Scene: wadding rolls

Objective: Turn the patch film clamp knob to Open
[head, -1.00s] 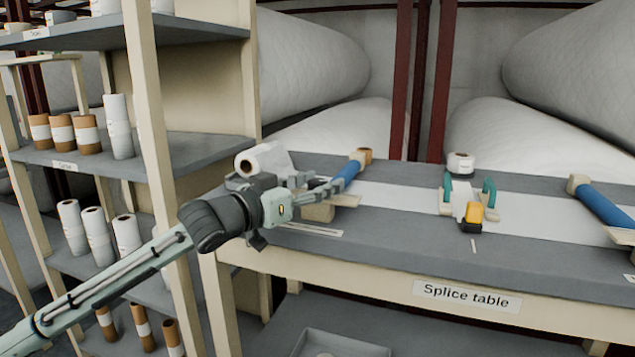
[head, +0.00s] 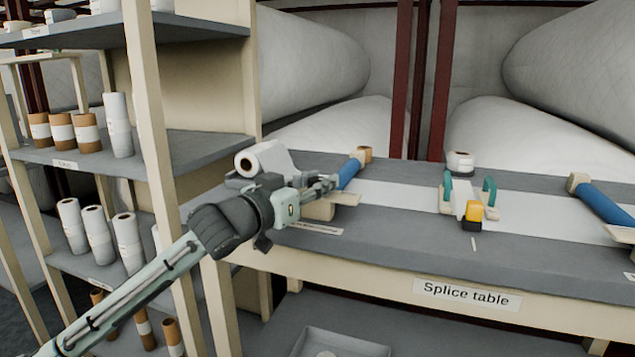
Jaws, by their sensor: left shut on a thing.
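My left gripper (head: 328,186) reaches in from the left over the splice table's left end. Its fingers are closed at a small part beside the wooden block (head: 320,208), at the near end of a blue bar (head: 348,173). That part is where the patch film clamp knob appears to be, but the fingers hide it, so its pointing direction cannot be read. A white film roll (head: 262,158) sits just behind my wrist. A pale label strip (head: 316,228) lies on the table in front of the block; its text is too small to read. My right gripper is out of view.
The splice table (head: 390,240) carries a white strip, a green-handled tool (head: 466,196), a yellow-and-black item (head: 472,214) and another blue bar (head: 602,205) at right. A shelf post (head: 155,110) stands close to my left arm. The table's front middle is clear.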

